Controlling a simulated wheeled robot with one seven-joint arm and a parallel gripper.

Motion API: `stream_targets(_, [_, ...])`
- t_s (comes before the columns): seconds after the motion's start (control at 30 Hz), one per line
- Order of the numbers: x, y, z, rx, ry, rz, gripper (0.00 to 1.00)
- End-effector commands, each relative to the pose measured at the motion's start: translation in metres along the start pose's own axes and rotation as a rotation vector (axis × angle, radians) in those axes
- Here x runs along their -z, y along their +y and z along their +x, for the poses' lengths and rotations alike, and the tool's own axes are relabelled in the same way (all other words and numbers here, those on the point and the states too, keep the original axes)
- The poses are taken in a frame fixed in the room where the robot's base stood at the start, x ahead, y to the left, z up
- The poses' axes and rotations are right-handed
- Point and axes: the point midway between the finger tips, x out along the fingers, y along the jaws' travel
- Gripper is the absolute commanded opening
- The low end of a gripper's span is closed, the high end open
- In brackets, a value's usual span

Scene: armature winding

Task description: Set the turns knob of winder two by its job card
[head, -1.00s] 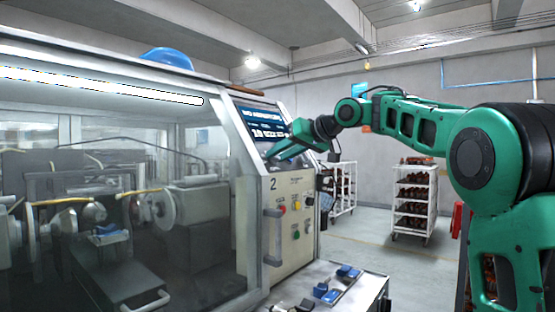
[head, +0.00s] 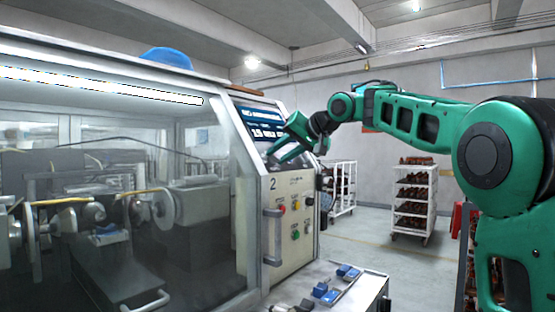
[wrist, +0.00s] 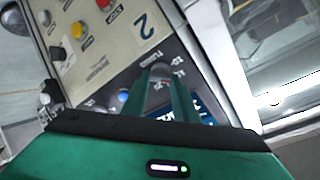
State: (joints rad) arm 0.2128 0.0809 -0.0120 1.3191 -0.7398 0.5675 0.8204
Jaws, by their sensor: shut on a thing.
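Winder two is the big cabinet with a slanted control panel (head: 288,222) marked "2", left of centre in the head view. My gripper (wrist: 162,78) is at the upper part of this panel, shut on a grey round knob (wrist: 161,67) in the wrist view. The fingers hide part of the knob, and its pointer cannot be made out. The lit display (head: 262,125) above seems to begin with 15; the rest is too small to read. In the wrist view my fingers partly cover the display (wrist: 205,108). I cannot make out a job card.
A bench with blue parts (head: 345,272) stands below the panel. White rack carts (head: 413,200) stand farther back on open floor.

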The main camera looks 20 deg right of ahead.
Motion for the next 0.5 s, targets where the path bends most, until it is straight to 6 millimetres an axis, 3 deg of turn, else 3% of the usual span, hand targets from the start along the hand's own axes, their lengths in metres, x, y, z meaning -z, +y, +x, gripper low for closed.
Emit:
stream_targets(0.17, [0.0005, 0.0018, -0.0004, -0.003, 0.000, 0.000, 0.04])
stream_targets(0.2, [0.0004, 0.0018, -0.0004, -0.003, 0.000, 0.000, 0.28])
stream_targets(0.27, [0.0004, 0.0018, -0.0004, -0.003, 0.000, 0.000, 0.43])
stream_targets(0.5, [0.0001, 0.0009, 0.0000, -0.001, 0.000, -0.001, 0.45])
